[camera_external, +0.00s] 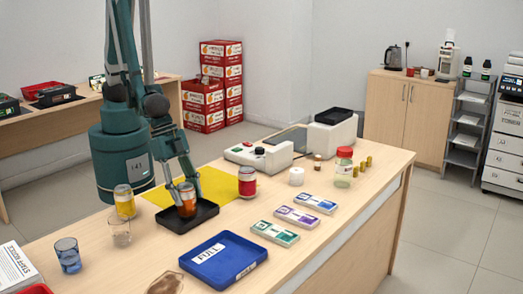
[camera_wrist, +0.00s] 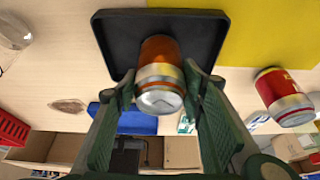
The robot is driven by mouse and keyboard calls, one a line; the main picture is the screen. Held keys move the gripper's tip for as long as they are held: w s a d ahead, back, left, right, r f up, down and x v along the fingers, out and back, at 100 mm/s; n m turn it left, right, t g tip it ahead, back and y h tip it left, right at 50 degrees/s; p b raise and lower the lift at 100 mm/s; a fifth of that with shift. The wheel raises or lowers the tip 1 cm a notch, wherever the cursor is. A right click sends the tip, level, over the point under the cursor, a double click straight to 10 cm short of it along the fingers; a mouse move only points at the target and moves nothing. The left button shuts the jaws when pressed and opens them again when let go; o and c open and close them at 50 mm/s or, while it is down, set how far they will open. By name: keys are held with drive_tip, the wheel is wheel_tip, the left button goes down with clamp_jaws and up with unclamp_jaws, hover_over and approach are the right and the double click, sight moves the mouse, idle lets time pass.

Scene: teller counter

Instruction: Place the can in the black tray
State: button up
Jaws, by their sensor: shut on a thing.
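An orange can (camera_external: 187,203) with a silver band is between the fingers of my gripper (camera_external: 184,188), which is shut on it. The can is upright or nearly so, within the outline of the black tray (camera_external: 205,213). I cannot tell whether its base touches the tray floor. In the wrist view the can (camera_wrist: 160,75) sits between both fingers of my gripper (camera_wrist: 160,90), with the black tray (camera_wrist: 118,38) behind it. The fingers hide part of the can's sides.
A yellow can (camera_external: 124,203) and a glass (camera_external: 121,234) stand left of the tray. A red can (camera_external: 247,182) stands to its right, by a yellow mat (camera_external: 216,184). A blue tray (camera_external: 222,262) marked FULL lies in front. Several banknote bundles (camera_external: 297,217) lie further right.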

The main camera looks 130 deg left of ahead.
drive_tip(key=shift+f, duration=0.2)
drive_tip(key=o, duration=1.2)
drive_tip(key=shift+r, duration=0.15)
drive_tip(key=shift+p+v, duration=1.15)
drive_tip(key=shift+v, duration=4.9)
drive_tip(key=shift+r, duration=0.1)
drive_tip(key=shift+s+a+r+t, duration=0.45)
drive_tip(key=shift+s+a+r, duration=2.4)
drive_tip(key=shift+s+r, duration=0.25)
drive_tip(key=shift+s+a+r+t, duration=0.5)
drive_tip(key=shift+s+a+r, duration=2.3)
drive_tip(key=shift+s+r, duration=0.3)
drive_tip(key=shift+s+a+r+t, duration=0.45)
drive_tip(key=shift+s+a+r, duration=2.4)
drive_tip(key=shift+s+r, duration=0.25)
